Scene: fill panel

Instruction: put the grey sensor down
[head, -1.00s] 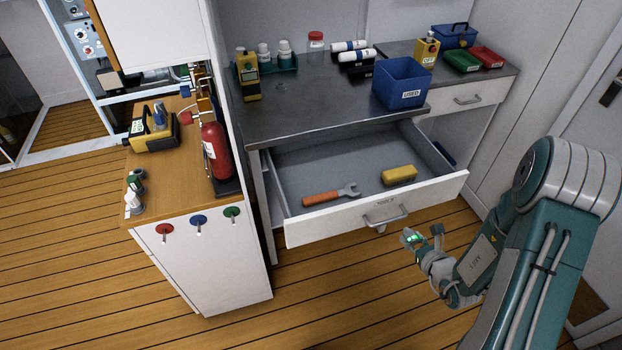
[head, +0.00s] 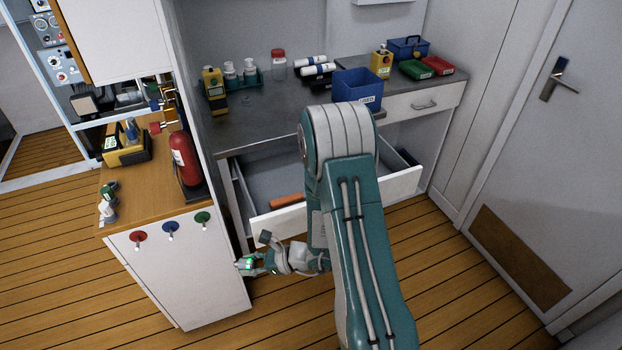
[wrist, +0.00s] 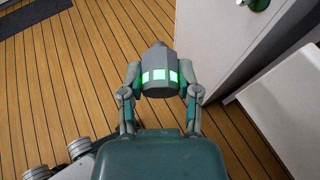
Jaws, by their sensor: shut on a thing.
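The grey sensor (wrist: 160,76) is a short grey cylinder with a tapered top and a band of glowing green and white squares. In the wrist view my gripper (wrist: 159,80) is shut on it, one finger on each side. In the head view my gripper (head: 252,262) holds the sensor (head: 246,265) over the wood floor, in front of the open drawer (head: 385,188) and right of the white cabinet (head: 178,268). My arm hides much of the drawer. An orange-handled tool (head: 287,200) shows in it.
Behind the drawer is a grey counter (head: 270,118) with a blue bin (head: 357,88) and several bottles. The floor (head: 50,280) at left is clear.

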